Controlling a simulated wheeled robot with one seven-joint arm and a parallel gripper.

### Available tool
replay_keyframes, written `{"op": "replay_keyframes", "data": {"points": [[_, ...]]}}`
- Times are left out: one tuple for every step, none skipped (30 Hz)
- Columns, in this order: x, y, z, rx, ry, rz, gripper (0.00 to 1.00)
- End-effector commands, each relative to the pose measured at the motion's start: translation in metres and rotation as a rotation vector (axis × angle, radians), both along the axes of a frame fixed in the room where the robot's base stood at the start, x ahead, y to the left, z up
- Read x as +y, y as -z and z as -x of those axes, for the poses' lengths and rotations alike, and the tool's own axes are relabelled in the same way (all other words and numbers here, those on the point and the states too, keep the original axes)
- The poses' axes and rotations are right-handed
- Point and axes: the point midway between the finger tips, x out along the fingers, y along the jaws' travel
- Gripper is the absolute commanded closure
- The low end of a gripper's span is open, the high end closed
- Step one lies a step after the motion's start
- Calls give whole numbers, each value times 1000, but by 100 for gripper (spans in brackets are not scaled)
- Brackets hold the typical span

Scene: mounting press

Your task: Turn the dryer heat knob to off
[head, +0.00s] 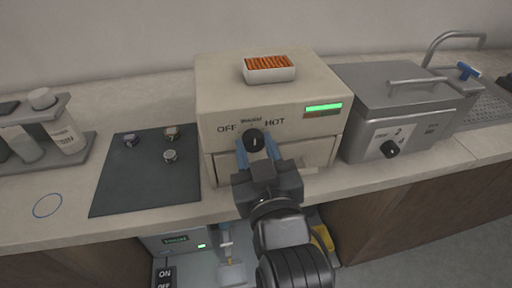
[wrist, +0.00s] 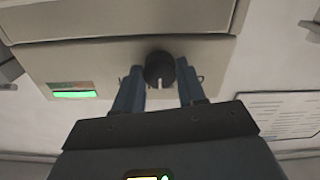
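The dryer (head: 225,98) is a cream box on the counter. Its black round heat knob (head: 255,139) sits on the front between the words OFF at left and HOT at right, below a small middle label that is hard to read. In the wrist view, which shows the dryer upside down, the knob (wrist: 159,68) has a pale mark on the side toward the middle label. My gripper (head: 257,150) is open, its two blue fingers one on each side of the knob. In the wrist view the fingers (wrist: 160,82) stand apart with gaps to the knob; contact is not visible.
A white dish (head: 270,74) of orange sticks sits on the dryer, and a green display (head: 323,107) is on its front. A grey machine (head: 390,110) with its own knob stands at right. A dark mat (head: 130,185) with several small parts lies at left.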

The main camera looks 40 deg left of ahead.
Motion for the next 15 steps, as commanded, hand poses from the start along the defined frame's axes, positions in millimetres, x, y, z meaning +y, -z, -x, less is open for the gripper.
{"op": "replay_keyframes", "data": {"points": [[0,0,0,0,0,0,65],[0,0,0,0,0,0,68],[0,0,0,0,0,0,72],[0,0,0,0,0,0,75],[0,0,0,0,0,0,78],[0,0,0,0,0,0,82],[0,0,0,0,0,0,84],[0,0,0,0,0,0,87],[0,0,0,0,0,0,91],[0,0,0,0,0,0,93],[0,0,0,0,0,0,93],[0,0,0,-1,0,1,93],[0,0,0,-2,0,2,93],[0,0,0,-4,0,3,93],[0,0,0,-8,0,6,93]]}}
